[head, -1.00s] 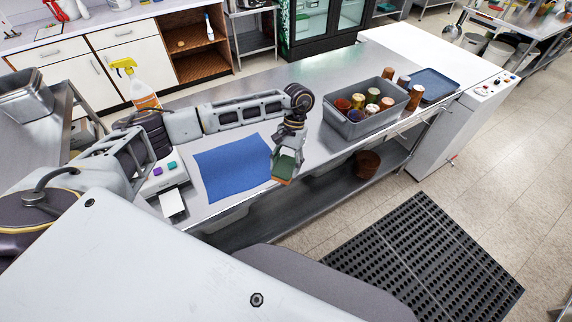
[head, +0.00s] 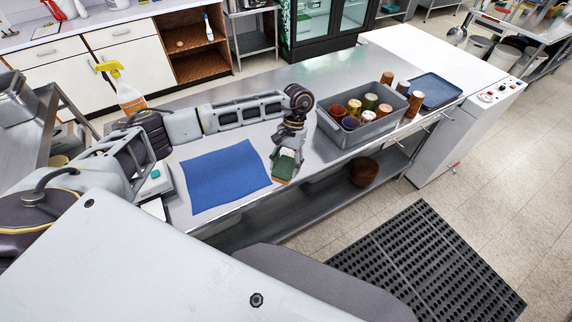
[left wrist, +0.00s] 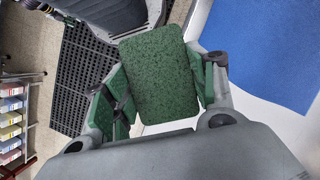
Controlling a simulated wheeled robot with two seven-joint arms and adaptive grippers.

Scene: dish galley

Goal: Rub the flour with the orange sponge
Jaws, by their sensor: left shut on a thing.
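My left gripper (head: 285,160) is shut on the sponge (head: 287,163), at the front edge of the steel counter. The sponge shows a dark green scouring face and a thin orange side along its lower edge. In the left wrist view the green face of the sponge (left wrist: 158,78) sits tilted between the two green-padded fingers. I cannot tell whether the sponge touches the counter. I see no flour in either view. My right gripper is not in view.
A blue cloth (head: 225,177) lies flat on the counter (head: 270,80), left of the gripper. A grey bin (head: 357,134) of several cups and jars stands to the right, near a blue tray (head: 436,91). A yellow-topped spray bottle (head: 128,95) stands behind my arm.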

